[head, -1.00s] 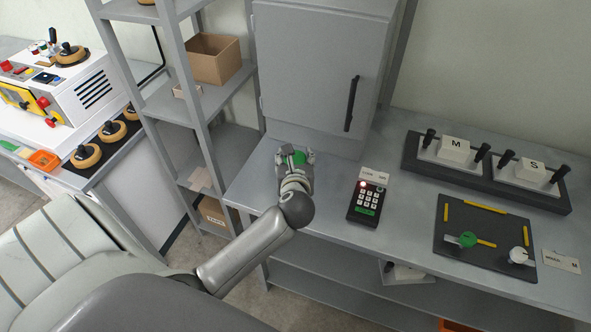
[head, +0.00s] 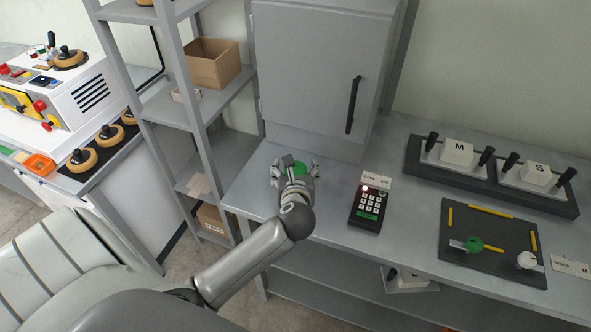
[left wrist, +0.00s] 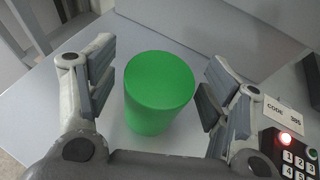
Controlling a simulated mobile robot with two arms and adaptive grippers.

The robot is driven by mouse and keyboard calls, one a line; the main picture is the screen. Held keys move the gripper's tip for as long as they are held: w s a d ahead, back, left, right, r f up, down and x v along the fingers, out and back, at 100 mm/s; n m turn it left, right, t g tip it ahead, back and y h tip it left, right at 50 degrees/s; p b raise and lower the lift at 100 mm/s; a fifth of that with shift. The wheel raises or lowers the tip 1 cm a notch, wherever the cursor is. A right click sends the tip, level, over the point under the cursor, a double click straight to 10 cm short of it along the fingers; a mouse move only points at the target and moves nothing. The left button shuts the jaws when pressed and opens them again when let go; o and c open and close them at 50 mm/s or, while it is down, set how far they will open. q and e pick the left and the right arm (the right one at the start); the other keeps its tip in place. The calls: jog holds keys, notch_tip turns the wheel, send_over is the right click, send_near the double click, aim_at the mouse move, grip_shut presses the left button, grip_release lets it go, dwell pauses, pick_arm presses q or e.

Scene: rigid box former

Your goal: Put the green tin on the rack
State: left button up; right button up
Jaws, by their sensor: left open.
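The green tin (left wrist: 160,92) stands upright on the grey bench. In the left wrist view it sits between the two fingers of my left gripper (left wrist: 158,88), with a gap on each side. The gripper is open and not closed on it. In the head view my left gripper (head: 296,170) is at the bench's left end, and only a small green part of the tin (head: 300,168) shows between its fingers. A grey shelf rack (head: 205,148) stands left of the bench. My right gripper is not in view.
A grey cabinet (head: 315,70) rises behind the tin. A keypad (head: 368,205) with a code card (head: 376,180) is right of the gripper. A cardboard box (head: 211,65) occupies one rack shelf. A dark board (head: 485,262) and M and S fixtures lie farther right.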

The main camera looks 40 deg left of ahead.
pick_arm(q)
jog(key=shift+r, duration=0.1)
jog(key=shift+s+d+r, duration=0.1)
jog(key=shift+d, duration=0.05)
jog(key=b+v, duration=0.1)
jog(key=v, duration=1)
jog(key=shift+s+d+r+b, duration=0.2)
jog(key=shift+s+b, duration=0.05)
jog(key=shift+b, duration=0.1)
